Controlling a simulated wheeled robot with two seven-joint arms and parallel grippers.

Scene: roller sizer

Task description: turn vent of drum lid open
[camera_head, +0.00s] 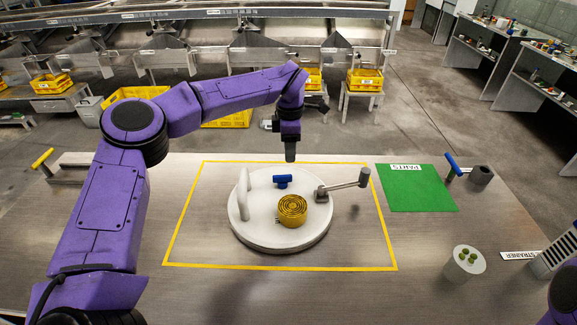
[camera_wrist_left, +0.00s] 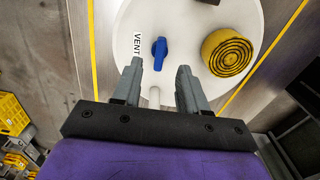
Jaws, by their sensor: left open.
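The round white drum lid (camera_head: 262,232) lies flat on the table inside a yellow taped outline. On it is a small blue vent handle (camera_head: 283,180). In the left wrist view the vent handle (camera_wrist_left: 160,52) stands beside a VENT label (camera_wrist_left: 137,45). My left gripper (camera_head: 290,158) points down at the lid's far side, above the vent handle. In the left wrist view my left gripper (camera_wrist_left: 158,74) is open, with the vent handle just beyond its fingertips and apart from them. Nothing is held. My right gripper is outside both views.
The lid also carries a white upright handle (camera_head: 244,195), a yellow ringed disc (camera_head: 292,210) and a metal crank (camera_head: 343,187). The table's front is clear.

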